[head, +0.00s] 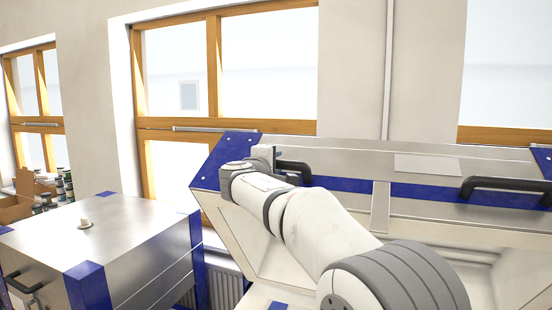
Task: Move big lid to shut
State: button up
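The big lid (428,222) is a silver metal lid with blue trim on the right of the head view. It stands raised and tilted, with its pale inner side partly showing below. It has a black handle (292,168) on the left and another black handle (495,186) on the right. My gripper (272,160) is at the left handle, beside or around its left end. My own wrist hides much of the gripper and part of the lid, so I cannot tell whether the fingers touch or hold the handle.
A smaller metal kiln (120,240) with blue corners and a closed top stands at the left. Behind it are a cardboard box (22,195) and several jars (65,186) by the window. A radiator (225,287) is under the middle window. My arm crosses in front of the lid.

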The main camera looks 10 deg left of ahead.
jog(key=shift+w, duration=0.15)
grip_shut()
dwell(0.4)
jog(key=shift+f, duration=0.1)
